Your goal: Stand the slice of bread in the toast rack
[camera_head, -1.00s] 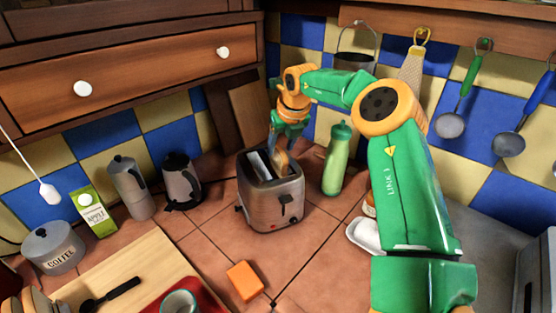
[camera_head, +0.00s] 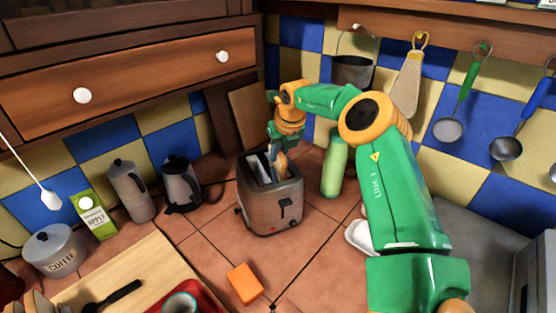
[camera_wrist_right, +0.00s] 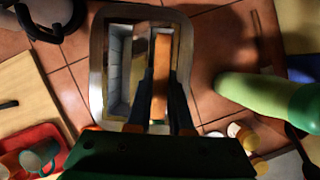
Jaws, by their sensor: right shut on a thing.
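The slice of bread (camera_head: 281,165) is upright at the right slot of the steel toaster (camera_head: 285,210) in the head view. My right gripper (camera_head: 280,155) is shut on it from above. In the wrist view the bread (camera_wrist_right: 161,70) shows as a narrow orange-brown strip between the two dark fingers, in line with the right slot of the toaster (camera_wrist_right: 97,60). The left slot looks empty. How deep the bread sits in the slot is hidden. I cannot make out a toast rack for certain. My left gripper is not in view.
A green bottle (camera_head: 335,170) stands close right of the toaster, partly behind my arm. A kettle (camera_head: 181,183) and moka pot (camera_head: 130,190) stand to the left. An orange block (camera_head: 244,284) lies in front. Some bread-like slices (camera_head: 38,302) show at the lower left edge.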

